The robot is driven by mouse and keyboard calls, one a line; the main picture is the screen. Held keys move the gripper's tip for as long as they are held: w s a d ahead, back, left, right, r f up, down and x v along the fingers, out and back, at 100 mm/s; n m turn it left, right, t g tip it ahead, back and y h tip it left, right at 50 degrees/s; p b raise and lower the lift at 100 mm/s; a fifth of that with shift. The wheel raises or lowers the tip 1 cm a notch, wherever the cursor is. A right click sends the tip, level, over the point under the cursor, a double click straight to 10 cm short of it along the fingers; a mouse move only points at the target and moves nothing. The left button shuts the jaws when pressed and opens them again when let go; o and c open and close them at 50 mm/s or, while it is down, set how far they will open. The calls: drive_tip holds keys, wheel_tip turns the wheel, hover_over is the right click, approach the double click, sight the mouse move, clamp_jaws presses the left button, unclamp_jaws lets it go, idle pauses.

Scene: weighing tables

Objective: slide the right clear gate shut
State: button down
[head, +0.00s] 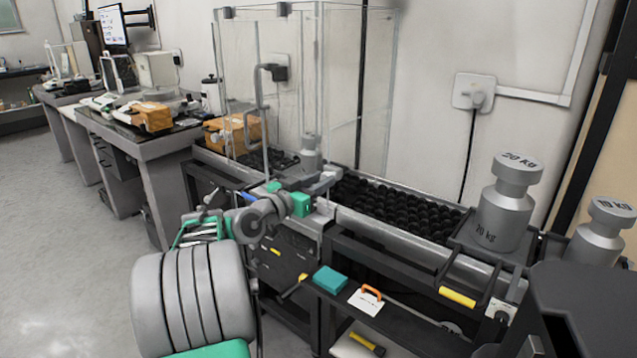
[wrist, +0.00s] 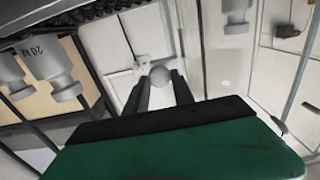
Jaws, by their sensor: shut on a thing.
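The right clear gate (head: 376,95) is a tall transparent panel standing over the black-studded roller bed in the head view. A second clear gate (head: 238,75) with a grey bar handle (head: 262,112) stands to its left. My gripper (head: 327,182) is low at the near edge of the bed, in front of the clear panels. In the wrist view my dark fingers (wrist: 160,92) are closed around a rounded grey knob or handle end (wrist: 160,76). It seems to belong to the right gate, but the join is not clear. The arm partly hides the gate's lower part.
A 20 kg weight (head: 505,205) stands at the bed's right end, with a 10 kg weight (head: 600,232) beyond it. A smaller weight (head: 311,152) is behind the panels. A shelf below holds a teal box (head: 330,279). Floor on the left is clear.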

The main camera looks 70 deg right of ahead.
drive_tip(key=shift+w+f, duration=0.1)
drive_tip(key=shift+f, duration=0.15)
drive_tip(key=c, duration=1.3)
unclamp_jaws()
drive_tip(key=shift+d+f, duration=0.1)
drive_tip(key=shift+d, duration=0.1)
drive_tip(key=shift+o, duration=1.1)
drive_tip(key=shift+a, duration=0.1)
drive_tip(key=v, duration=0.7)
drive_tip(key=shift+a+p, duration=0.35)
drive_tip(key=shift+p, duration=0.1)
drive_tip(key=shift+w, duration=0.2)
